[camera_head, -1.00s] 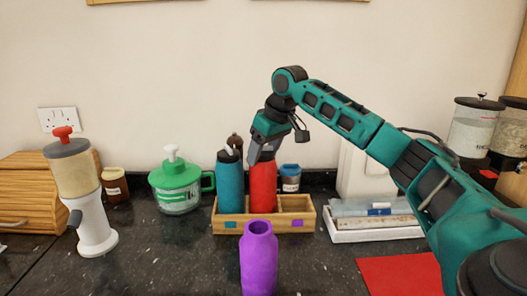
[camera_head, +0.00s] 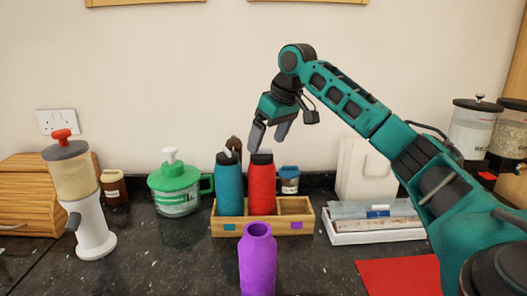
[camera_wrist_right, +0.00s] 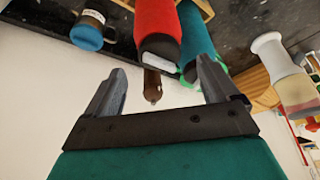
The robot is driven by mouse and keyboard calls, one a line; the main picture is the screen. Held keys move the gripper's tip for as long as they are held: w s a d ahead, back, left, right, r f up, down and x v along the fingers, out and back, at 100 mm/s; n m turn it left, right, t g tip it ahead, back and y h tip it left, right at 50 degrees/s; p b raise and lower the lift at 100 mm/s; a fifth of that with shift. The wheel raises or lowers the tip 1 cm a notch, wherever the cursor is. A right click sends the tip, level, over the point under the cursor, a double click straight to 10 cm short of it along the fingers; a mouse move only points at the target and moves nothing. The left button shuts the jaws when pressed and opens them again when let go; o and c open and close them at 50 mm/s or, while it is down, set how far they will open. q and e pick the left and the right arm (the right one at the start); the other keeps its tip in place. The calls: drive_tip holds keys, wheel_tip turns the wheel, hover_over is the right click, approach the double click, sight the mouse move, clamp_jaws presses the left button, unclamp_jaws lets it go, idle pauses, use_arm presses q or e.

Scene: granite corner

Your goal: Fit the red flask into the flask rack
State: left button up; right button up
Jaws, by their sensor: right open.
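The red flask (camera_head: 262,186) stands upright in the middle of the wooden flask rack (camera_head: 262,229), beside the teal flask (camera_head: 229,186) in the rack's left part. The rack's right compartment looks empty. A purple flask (camera_head: 258,262) stands on the counter in front of the rack. My right gripper (camera_head: 268,142) is open and empty just above the red flask's dark cap. In the right wrist view the red flask (camera_wrist_right: 158,30) lies beyond the open fingers (camera_wrist_right: 157,84), apart from them. My left gripper is not in view.
A green-lidded jug (camera_head: 176,187) and a white dispenser (camera_head: 94,230) stand to the left. A blue-lidded jar (camera_head: 289,179) is behind the rack. A white tray (camera_head: 375,236) stands to the right, with a red mat (camera_head: 400,276) in front.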

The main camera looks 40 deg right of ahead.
drive_tip(key=v, duration=0.7)
drive_tip(key=shift+f, duration=0.1)
idle(0.4)
